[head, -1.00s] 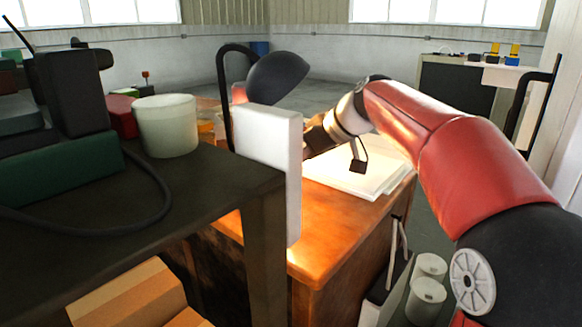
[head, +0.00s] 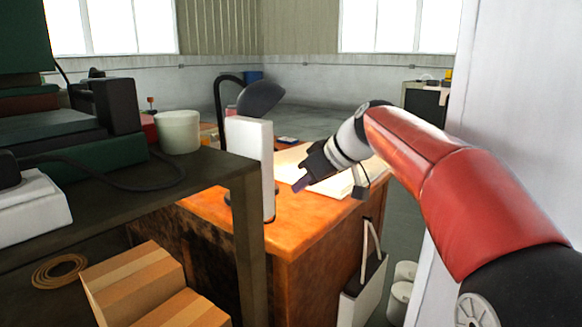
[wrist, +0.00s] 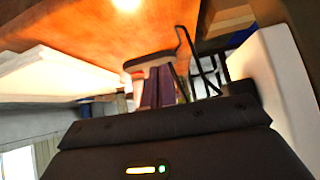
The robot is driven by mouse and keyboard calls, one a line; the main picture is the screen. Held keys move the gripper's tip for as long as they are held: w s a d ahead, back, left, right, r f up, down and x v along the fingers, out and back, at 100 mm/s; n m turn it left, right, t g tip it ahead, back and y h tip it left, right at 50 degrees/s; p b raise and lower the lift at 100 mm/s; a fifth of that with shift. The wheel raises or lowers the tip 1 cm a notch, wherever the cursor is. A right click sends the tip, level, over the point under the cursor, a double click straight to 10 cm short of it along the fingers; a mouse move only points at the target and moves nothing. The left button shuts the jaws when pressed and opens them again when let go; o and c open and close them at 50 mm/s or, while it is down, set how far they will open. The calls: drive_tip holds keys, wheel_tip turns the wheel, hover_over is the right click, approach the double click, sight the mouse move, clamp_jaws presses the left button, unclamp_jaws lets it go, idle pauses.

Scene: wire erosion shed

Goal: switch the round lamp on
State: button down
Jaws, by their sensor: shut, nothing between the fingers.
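The lamp with the round dark dome shade (head: 260,97) and black curved neck stands at the far side of the orange desk in the head view. Its lower part is hidden behind a white upright panel (head: 250,165). I cannot make out its switch or tell whether it is lit. My gripper (head: 301,184) is above the desk, right of the panel and nearer than the lamp, apart from both. Its purple fingers point down and left. In the wrist view the fingers (wrist: 157,88) are shut and empty.
The orange desk (head: 305,225) bears white sheets (head: 335,187) beneath my arm. A dark table (head: 205,180) with a white pot (head: 178,131) and equipment fills the left. Cardboard boxes (head: 135,285) lie below it. A pale wall (head: 515,120) stands close on the right.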

drive_tip(key=s+d+f+m+h, duration=0.2)
drive_tip(key=s+f, duration=0.4)
drive_tip(key=s, duration=0.4)
drive_tip(key=s+d+f+m+h, duration=0.2)
drive_tip(key=s+d+f+m, duration=0.2)
drive_tip(key=s, duration=0.5)
drive_tip(key=s+d+f+m+h, duration=0.3)
drive_tip(key=s+d+f, duration=0.3)
drive_tip(key=s+f, duration=0.2)
drive_tip(key=s, duration=0.2)
drive_tip(key=shift+s+d+m, duration=0.3)
drive_tip(key=shift+s+m, duration=0.05)
drive_tip(key=shift+m, duration=0.05)
